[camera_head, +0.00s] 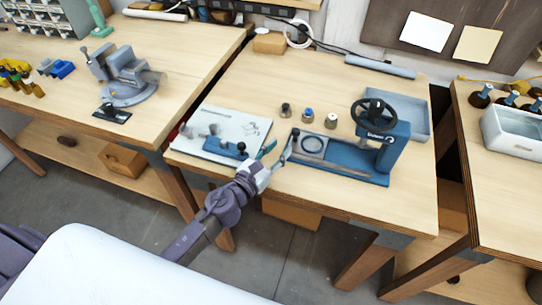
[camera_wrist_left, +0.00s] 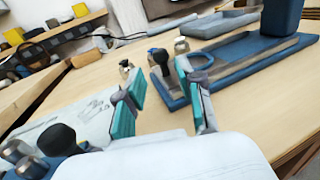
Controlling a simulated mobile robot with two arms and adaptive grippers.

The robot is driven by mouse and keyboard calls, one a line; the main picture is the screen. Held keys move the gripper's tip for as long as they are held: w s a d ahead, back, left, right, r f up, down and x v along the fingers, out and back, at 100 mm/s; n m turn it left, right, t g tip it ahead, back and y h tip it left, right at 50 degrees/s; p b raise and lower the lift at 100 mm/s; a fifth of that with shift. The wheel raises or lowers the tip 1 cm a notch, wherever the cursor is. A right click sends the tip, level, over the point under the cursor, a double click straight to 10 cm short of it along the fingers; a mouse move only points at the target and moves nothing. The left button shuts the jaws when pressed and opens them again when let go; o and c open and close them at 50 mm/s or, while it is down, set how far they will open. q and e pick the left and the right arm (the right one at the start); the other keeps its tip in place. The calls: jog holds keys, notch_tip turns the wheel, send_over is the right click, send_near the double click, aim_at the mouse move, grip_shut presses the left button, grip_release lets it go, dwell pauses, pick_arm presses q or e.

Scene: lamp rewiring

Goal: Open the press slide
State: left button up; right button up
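The blue press (camera_head: 392,145) stands on the middle table, with a black handwheel (camera_head: 374,113) on top. Its long blue base (camera_head: 350,176) runs left, carrying a grey slide with a ring-shaped recess (camera_head: 312,146). A small black-topped knob (camera_head: 295,134) stands at the slide's left end; it also shows in the left wrist view (camera_wrist_left: 158,57). My left gripper (camera_head: 276,157) is just left of and in front of that end. In the left wrist view its teal-padded fingers (camera_wrist_left: 165,95) are apart with nothing between them; the knob is beyond the fingertips. My right gripper is not in view.
A white board with small metal parts and a blue fixture (camera_head: 228,150) lies left of the press. Several small knobbed pieces (camera_head: 308,115) stand behind the base. A blue-grey tray (camera_head: 412,100) is behind the press. A vise (camera_head: 125,75) stands on the left table.

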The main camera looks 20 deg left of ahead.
pick_arm(q)
jog(key=shift+v, duration=1.7)
